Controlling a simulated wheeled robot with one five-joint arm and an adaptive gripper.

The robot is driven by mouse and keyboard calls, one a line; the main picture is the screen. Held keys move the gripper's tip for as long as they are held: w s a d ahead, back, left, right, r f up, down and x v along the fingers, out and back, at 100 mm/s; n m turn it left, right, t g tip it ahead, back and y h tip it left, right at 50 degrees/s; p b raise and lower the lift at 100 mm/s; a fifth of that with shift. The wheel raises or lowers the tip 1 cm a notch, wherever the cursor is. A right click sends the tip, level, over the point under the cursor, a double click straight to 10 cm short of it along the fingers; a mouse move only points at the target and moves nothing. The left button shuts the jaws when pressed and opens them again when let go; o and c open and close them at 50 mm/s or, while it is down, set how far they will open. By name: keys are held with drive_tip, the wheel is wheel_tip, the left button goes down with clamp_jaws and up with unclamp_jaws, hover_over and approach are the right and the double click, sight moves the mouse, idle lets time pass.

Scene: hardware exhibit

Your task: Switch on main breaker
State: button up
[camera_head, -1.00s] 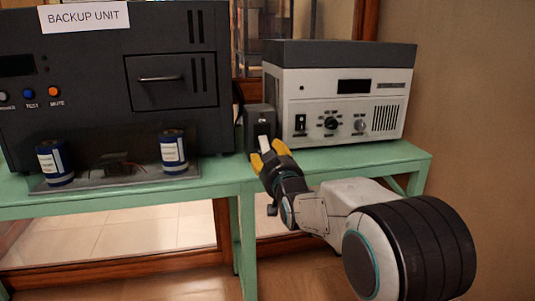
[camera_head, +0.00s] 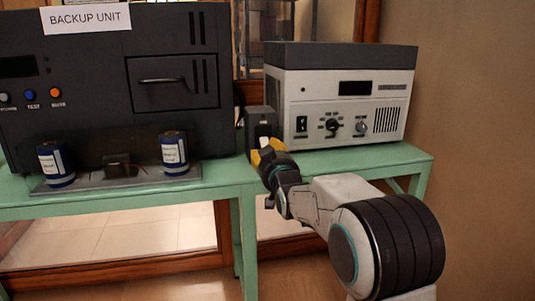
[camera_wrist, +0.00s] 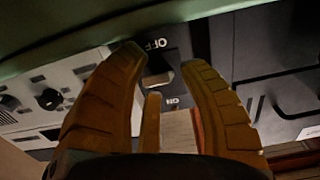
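The main breaker is probably the small dark box (camera_head: 262,122) between the backup unit and the white device, with a pale switch lever (camera_head: 264,142) low on its front. In the wrist view, which looks upside down, the dark switch plate (camera_wrist: 178,45) carries the letters OFF and ON, with a light lever (camera_wrist: 158,76) between them. My gripper (camera_head: 265,149) is right in front of the box. In the wrist view its yellow fingers (camera_wrist: 160,58) are spread to either side of the lever, with nothing held. Whether they touch the plate is unclear.
The black backup unit (camera_head: 95,100) stands left, with blue cans (camera_head: 56,165) and (camera_head: 174,153) on a plate before it. The white device (camera_head: 345,105) with knobs stands right. All rest on the green table (camera_head: 215,180). A wall bounds the right.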

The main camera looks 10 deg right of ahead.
clamp_jaws()
drive_tip(key=shift+r, duration=0.1)
idle(0.4)
